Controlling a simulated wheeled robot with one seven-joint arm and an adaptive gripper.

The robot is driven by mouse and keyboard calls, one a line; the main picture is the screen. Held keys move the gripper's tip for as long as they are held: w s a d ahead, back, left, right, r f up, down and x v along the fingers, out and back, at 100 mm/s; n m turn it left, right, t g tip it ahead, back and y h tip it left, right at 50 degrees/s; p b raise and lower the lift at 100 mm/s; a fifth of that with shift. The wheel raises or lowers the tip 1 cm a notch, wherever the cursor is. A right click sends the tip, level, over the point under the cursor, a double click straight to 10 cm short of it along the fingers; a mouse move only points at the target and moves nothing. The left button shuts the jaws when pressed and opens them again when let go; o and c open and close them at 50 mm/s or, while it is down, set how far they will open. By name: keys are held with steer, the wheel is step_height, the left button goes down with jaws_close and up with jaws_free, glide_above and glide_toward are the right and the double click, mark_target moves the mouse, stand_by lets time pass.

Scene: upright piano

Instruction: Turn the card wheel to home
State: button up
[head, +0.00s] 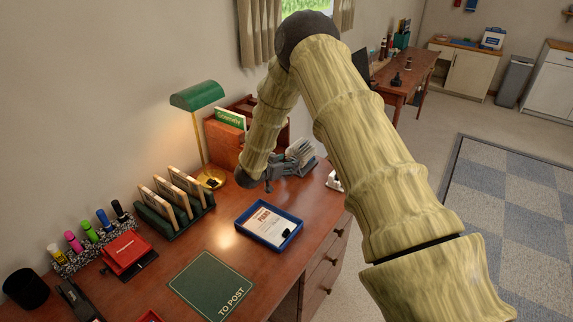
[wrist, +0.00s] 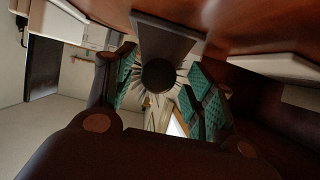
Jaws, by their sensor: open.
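The card wheel (head: 302,153), a grey stand holding a fan of pale cards, sits toward the back right of the desk. In the wrist view I see it end-on and upside down: the dark round knob (wrist: 159,75) is in the middle, with card edges spread around it and the grey stand (wrist: 165,38) above. My gripper (head: 283,182) is at the card wheel's near left side. In the wrist view its teal-padded fingers are apart, one on each side of the knob. I cannot tell whether either finger touches it. The cards' labels are unreadable.
A blue tray (head: 250,236) with a paper lies in front. A green lamp (head: 197,95), a wooden organizer (head: 222,142) and a letter rack (head: 160,221) stand to the left. A white object (head: 333,181) is at the desk's right edge, partly behind my arm.

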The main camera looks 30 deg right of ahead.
steer(key=shift+w, duration=0.1)
steer(key=shift+c, duration=1)
steer(key=shift+r, duration=0.1)
steer(key=c, duration=0.8)
steer(key=shift+p, duration=0.35)
steer(key=shift+n+g+h+p, duration=0.3)
steer(key=shift+n+g+p, duration=0.3)
steer(key=shift+n+p, duration=0.4)
steer(key=n+g+h, duration=0.1)
steer(key=n, duration=0.2)
steer(key=shift+w+a+g, duration=0.15)
steer(key=shift+g, duration=0.25)
steer(key=n+h, duration=0.1)
steer(key=n, duration=0.1)
steer(key=n+g+h+b, duration=0.1)
steer(key=n, duration=0.1)
steer(key=shift+w+f, duration=0.1)
steer(key=shift+f, duration=0.3)
steer(key=shift+n+g+h+b, duration=0.5)
steer(key=shift+n+h+b, duration=0.55)
steer(key=shift+n, duration=1.05)
